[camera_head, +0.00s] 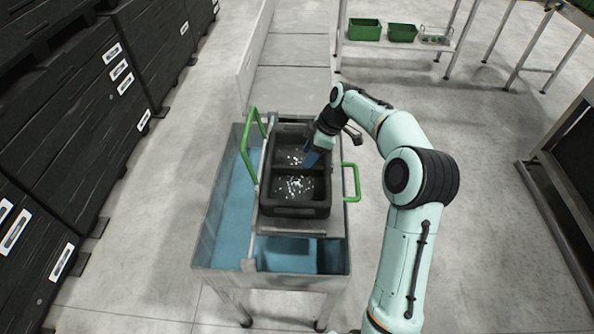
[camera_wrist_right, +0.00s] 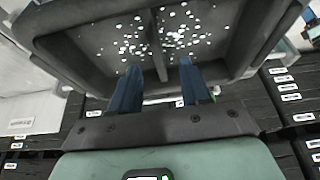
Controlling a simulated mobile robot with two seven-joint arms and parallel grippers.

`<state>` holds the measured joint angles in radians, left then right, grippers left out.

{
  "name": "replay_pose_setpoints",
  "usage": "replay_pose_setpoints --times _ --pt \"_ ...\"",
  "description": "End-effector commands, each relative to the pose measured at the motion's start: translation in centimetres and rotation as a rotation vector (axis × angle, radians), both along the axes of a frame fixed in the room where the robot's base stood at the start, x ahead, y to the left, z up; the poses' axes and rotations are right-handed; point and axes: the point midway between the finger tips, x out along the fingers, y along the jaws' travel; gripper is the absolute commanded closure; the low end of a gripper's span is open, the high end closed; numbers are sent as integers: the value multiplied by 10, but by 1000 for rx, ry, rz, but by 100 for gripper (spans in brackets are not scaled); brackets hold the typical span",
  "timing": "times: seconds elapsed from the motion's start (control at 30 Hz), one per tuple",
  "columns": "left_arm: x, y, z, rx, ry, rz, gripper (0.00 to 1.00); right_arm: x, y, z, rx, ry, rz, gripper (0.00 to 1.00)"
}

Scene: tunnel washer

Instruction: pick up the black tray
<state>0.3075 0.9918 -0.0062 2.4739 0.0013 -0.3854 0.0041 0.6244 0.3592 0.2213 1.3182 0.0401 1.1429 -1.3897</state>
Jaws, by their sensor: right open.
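The black tray (camera_head: 294,211) sits on the washer cart in the camera_head view. It has two compartments with small white bits scattered in both. My right gripper (camera_head: 313,159), with blue fingers, is at the tray's right side, near the divider. In the right wrist view my right gripper (camera_wrist_right: 158,82) has its two fingers apart with nothing held between them. The tray (camera_wrist_right: 85,52) fills the top of that view, its divider lined up with the gap between the fingers. I cannot tell whether the fingers touch the tray. My left gripper is not in view.
The cart (camera_head: 222,262) has a blue basin, with a green handle (camera_head: 249,147) left of the tray and another green handle (camera_head: 356,182) right of it. Black cabinets (camera_head: 75,130) line the left. A rack with green bins (camera_head: 364,30) stands behind.

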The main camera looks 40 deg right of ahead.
Motion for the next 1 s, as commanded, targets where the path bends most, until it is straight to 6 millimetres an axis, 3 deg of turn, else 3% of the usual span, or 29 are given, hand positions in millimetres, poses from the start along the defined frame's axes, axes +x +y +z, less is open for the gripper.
replay_pose_setpoints --times 0.6,0.9,1.0 --pt "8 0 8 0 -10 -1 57 22 22 -64 1 0 0 53" --pt "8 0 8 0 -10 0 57 23 23 -69 0 -2 -1 53" --pt "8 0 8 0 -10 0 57 23 23 -69 0 -2 -1 86"
